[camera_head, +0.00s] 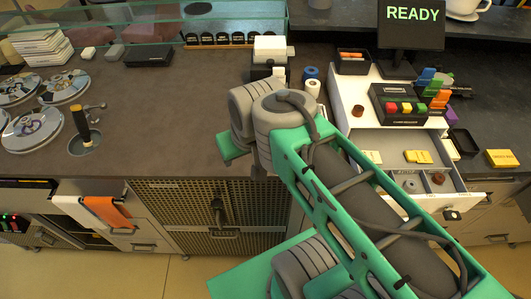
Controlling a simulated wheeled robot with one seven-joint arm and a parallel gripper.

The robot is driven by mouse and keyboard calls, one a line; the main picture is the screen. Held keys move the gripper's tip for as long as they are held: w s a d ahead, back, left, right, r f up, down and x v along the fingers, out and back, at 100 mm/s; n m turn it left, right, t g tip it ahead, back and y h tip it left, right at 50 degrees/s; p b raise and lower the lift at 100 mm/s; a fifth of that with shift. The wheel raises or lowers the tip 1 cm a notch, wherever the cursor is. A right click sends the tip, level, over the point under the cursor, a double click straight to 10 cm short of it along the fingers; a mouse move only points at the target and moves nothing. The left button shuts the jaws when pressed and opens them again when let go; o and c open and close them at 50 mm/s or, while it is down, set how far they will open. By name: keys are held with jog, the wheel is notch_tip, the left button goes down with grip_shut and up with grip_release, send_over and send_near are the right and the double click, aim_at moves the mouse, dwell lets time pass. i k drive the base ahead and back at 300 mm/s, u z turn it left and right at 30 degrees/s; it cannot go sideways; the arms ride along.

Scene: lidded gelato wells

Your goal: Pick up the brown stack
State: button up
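A small round brown stack (437,178) sits in a front compartment of the open cash drawer (470,200), at the right of the picture. Another small brown round piece (358,111) stands on the white surface left of the register buttons. I cannot tell from this view which one is the task's stack. My green and grey arm crosses the middle of the picture, left of the drawer. Its fingertips do not show, so my gripper is not visible.
Yellow bundles (418,156) lie in the drawer. A black button box (400,105) and the READY screen (414,14) stand behind it. Paper rolls (312,88) stand left of the drawer. A yellow box (502,158) sits at right. The dark counter at left centre is mostly clear.

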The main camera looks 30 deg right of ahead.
aim_at(358, 111)
jog(key=z, duration=1.65)
jog(key=k, duration=0.5)
jog(key=z, duration=0.5)
jog(key=i, duration=0.4)
jog(key=z, duration=0.25)
